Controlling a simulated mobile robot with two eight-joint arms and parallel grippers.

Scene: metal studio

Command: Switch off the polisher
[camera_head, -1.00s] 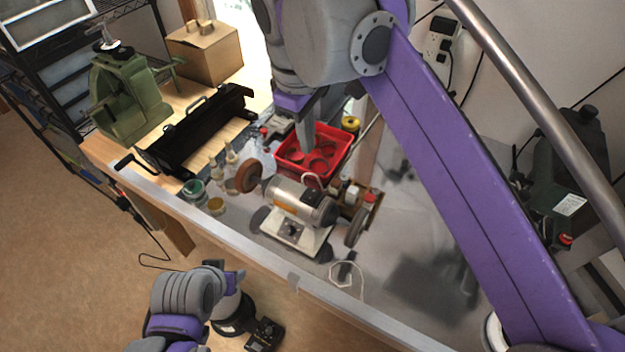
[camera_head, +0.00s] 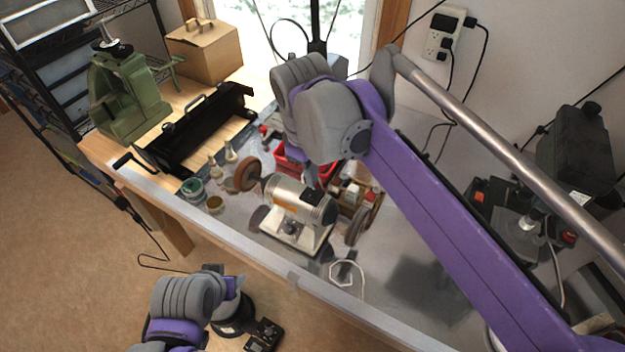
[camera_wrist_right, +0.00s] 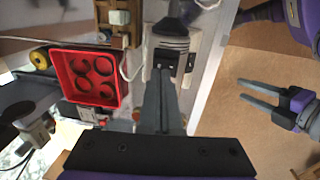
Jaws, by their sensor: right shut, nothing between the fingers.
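The polisher (camera_head: 295,197) stands on the workbench, with a silver motor body and a pale base. A dark switch (camera_head: 291,229) is on the base's front face. In the right wrist view the pale base (camera_wrist_right: 172,47) with its switch (camera_wrist_right: 165,74) lies just beyond my right fingertips. My right gripper (camera_wrist_right: 162,80) is shut and empty, pointing at that base; contact cannot be judged. In the head view its fingers are mostly hidden behind my wrist, above the polisher's back side. My left gripper (camera_wrist_right: 242,91) is open and empty, off the bench's front edge.
A red bin (camera_wrist_right: 88,75) stands close behind the polisher. Another machine (camera_head: 358,197) is just to its right, and small jars (camera_head: 193,189) are to its left.

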